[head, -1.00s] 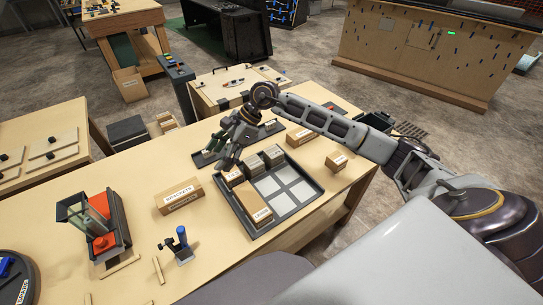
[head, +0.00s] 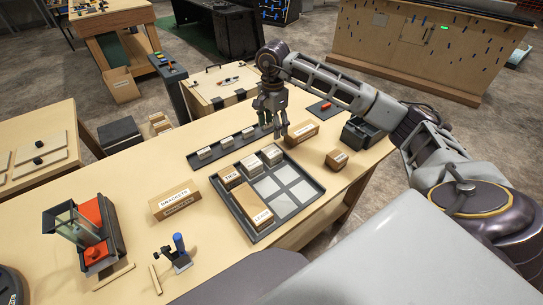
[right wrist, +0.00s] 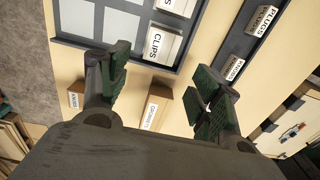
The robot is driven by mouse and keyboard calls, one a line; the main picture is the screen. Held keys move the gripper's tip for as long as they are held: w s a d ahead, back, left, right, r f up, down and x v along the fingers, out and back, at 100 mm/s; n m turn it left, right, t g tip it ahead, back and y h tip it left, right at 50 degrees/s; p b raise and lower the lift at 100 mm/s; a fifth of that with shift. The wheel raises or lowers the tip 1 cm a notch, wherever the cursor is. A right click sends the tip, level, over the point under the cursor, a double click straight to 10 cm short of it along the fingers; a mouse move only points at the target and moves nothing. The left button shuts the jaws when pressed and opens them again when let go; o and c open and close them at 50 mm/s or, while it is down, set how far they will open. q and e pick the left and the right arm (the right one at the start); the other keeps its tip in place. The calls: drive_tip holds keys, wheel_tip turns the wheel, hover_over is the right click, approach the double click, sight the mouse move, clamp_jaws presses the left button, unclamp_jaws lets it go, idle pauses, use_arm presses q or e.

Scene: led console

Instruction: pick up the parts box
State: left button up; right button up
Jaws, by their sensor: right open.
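My right gripper (head: 275,130) is open and empty, pointing down over the far end of the compartment tray (head: 284,213). A cardboard box (head: 301,134) lies just right of it in the head view. In the right wrist view this box (right wrist: 157,108) shows between the two open fingers (right wrist: 158,88), apart from them. A small box (head: 336,158) stands nearer the table's right edge. A box labelled BRACKETS (head: 175,200) lies left of the tray. The tray holds a long cardboard box (head: 252,205), a TICS-like labelled box (head: 231,177) and grey boxes (head: 262,160). My left gripper is out of view.
A narrow dark rack (head: 222,146) with small labelled blocks lies behind the tray. A dark bin (head: 360,133) stands at the table's far right. A red-and-grey device (head: 92,235) and a blue-topped stand (head: 180,252) are at left. Table between them is mostly clear.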

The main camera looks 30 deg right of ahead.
sight(272, 151)
drive_tip(key=shift+f, duration=0.15)
wheel_tip(272, 151, down, 7)
drive_tip(key=shift+f+p, duration=0.2)
drive_tip(key=shift+p, duration=0.15)
drive_tip(key=shift+f, duration=0.5)
